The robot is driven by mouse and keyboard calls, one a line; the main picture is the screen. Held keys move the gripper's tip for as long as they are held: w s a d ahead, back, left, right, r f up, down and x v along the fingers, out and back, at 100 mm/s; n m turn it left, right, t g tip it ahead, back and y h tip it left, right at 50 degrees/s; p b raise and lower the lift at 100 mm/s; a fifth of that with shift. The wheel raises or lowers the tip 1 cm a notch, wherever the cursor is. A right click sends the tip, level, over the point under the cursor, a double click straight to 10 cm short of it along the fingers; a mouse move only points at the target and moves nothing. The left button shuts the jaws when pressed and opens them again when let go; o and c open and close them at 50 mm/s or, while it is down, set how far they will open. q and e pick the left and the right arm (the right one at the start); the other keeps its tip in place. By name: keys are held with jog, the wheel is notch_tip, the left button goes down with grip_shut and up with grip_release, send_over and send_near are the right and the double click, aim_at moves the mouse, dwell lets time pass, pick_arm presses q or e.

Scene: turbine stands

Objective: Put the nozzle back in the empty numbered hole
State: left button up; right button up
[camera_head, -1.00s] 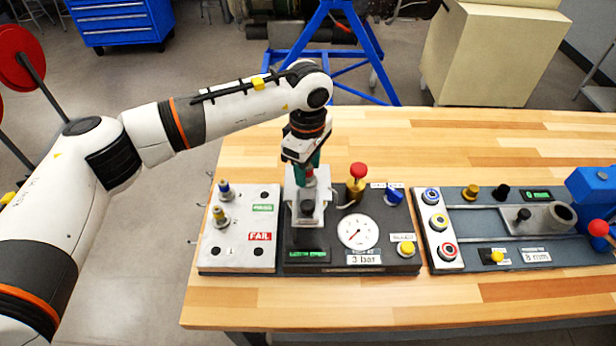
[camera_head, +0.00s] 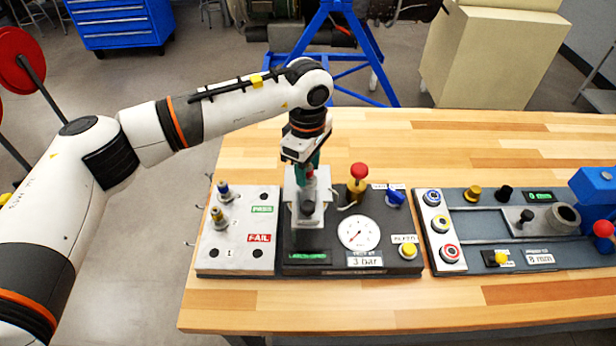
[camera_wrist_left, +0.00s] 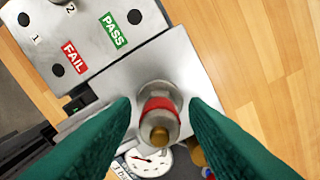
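The nozzle with a red band and brass tip (camera_wrist_left: 158,112) stands in the metal block of the gauge station (camera_wrist_left: 190,55). In the head view its red part (camera_head: 310,176) is mostly hidden by my gripper. My left gripper (camera_head: 306,182) points down over it. In the left wrist view its green fingers (camera_wrist_left: 160,100) are apart, one on each side of the nozzle, with gaps showing. The grey plate (camera_head: 240,233) at left has an empty hole (camera_head: 214,252) labelled 1, also seen in the left wrist view (camera_wrist_left: 24,19). My right gripper is out of view.
A blue nozzle (camera_head: 223,190) and a yellow nozzle (camera_head: 218,216) stand on the plate. Holes beside PASS and FAIL are empty. A red-topped valve (camera_head: 358,173) and pressure gauge (camera_head: 357,233) are right of the block. Another station (camera_head: 480,220) stands further right.

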pick_arm(q)
grip_shut()
jog(key=shift+r, duration=0.8)
jog(key=shift+r+p, duration=0.7)
jog(key=shift+r, duration=1.35)
